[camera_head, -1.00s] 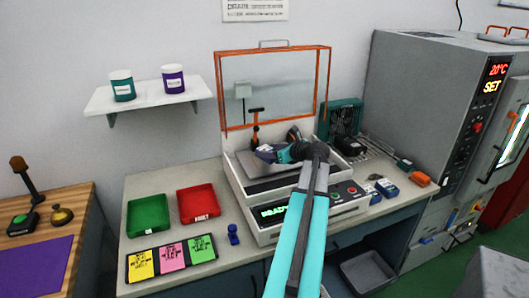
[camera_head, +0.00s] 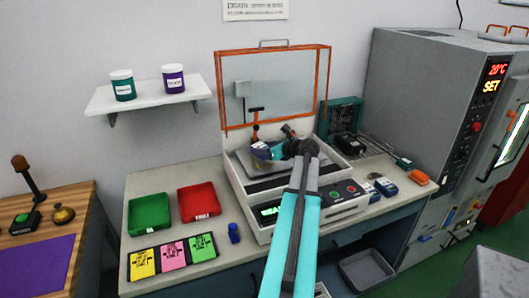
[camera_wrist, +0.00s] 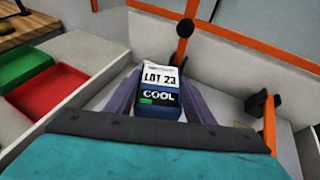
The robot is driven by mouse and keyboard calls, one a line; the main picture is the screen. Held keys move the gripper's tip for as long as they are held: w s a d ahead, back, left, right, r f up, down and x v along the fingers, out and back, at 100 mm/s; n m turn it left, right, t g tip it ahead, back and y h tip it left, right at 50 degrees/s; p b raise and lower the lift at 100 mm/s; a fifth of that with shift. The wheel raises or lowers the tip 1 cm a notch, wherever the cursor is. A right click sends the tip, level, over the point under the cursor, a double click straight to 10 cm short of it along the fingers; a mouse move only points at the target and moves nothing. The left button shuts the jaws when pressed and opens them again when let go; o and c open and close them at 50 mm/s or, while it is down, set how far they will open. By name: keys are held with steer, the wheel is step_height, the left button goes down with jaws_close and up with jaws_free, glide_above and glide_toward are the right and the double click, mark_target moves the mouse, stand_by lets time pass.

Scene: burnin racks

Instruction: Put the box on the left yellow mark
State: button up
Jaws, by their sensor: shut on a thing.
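The box (camera_wrist: 158,92) is small and dark blue, with a white label reading LOT 23 and the word COOL. My gripper (camera_wrist: 160,84) is shut on it, with one finger on each side. In the head view my gripper (camera_head: 270,151) is over the open tester (camera_head: 238,193) with the orange-framed lid, above its tray. The box's underside is hidden, so I cannot tell whether it touches the tray.
A green bin (camera_head: 149,213) and a red bin (camera_head: 199,202) stand left of the tester. A small blue object (camera_head: 234,233) stands by its front left corner. The raised lid (camera_head: 275,48) rises behind my gripper. A grey oven (camera_head: 425,120) stands at right.

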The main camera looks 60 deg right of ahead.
steer(key=shift+f, duration=1.15)
steer(key=shift+f, duration=0.15)
steer(key=o, duration=1.2)
steer(key=shift+s+r, duration=0.1)
steer(key=shift+r, duration=0.1)
steer(key=b+v, duration=0.1)
steer(key=v, duration=1.1)
steer(key=shift+f+b, duration=0.1)
steer(key=shift+b, duration=0.2)
